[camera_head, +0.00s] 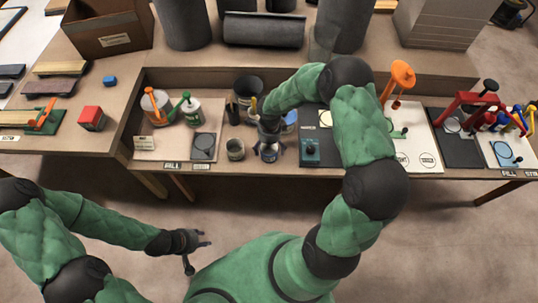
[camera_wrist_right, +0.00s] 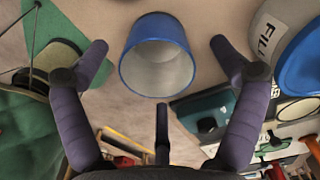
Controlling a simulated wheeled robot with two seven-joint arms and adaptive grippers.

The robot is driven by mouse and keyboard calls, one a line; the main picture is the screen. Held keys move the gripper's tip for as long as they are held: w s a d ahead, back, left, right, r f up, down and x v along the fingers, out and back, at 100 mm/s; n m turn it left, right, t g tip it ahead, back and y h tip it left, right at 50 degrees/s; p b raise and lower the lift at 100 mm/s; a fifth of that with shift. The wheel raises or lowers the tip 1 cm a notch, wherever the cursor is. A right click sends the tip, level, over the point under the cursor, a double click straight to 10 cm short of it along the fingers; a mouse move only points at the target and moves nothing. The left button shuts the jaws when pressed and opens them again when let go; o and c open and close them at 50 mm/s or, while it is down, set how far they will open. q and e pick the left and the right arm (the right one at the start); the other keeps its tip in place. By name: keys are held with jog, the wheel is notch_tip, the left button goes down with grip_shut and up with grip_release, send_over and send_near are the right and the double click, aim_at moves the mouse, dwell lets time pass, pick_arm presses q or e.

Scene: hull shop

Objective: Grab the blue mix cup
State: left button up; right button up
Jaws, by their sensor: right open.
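The blue mix cup (camera_wrist_right: 133,62) is in the upper middle of the right wrist view, with a blue outside and a pale, empty-looking inside. Its mouth faces the camera. My right gripper (camera_wrist_right: 161,70) is open, with its dark fingers spread around the cup's outline and no clear contact. In the head view, the right gripper (camera_head: 269,140) is over the bench, and the small cup (camera_head: 269,154) shows between its fingers, partly covered. My left gripper (camera_head: 190,243) is open and empty, low in front of the bench.
A white tub with a blue lid (camera_head: 290,121) stands close right of the right gripper. A teal device (camera_head: 310,150) is beside it. A grey tin (camera_head: 236,150) and a dark pot (camera_head: 249,88) are left and behind. Clamps (camera_head: 398,78) stand further right.

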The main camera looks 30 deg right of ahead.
aim_at(269, 151)
notch_tip(269, 151, down, 4)
jog(key=shift+s+a+b, duration=0.1)
jog(key=shift+b, duration=0.6)
jog(key=shift+r, duration=0.1)
jog(key=shift+c, duration=0.3)
jog(key=c, duration=1.2)
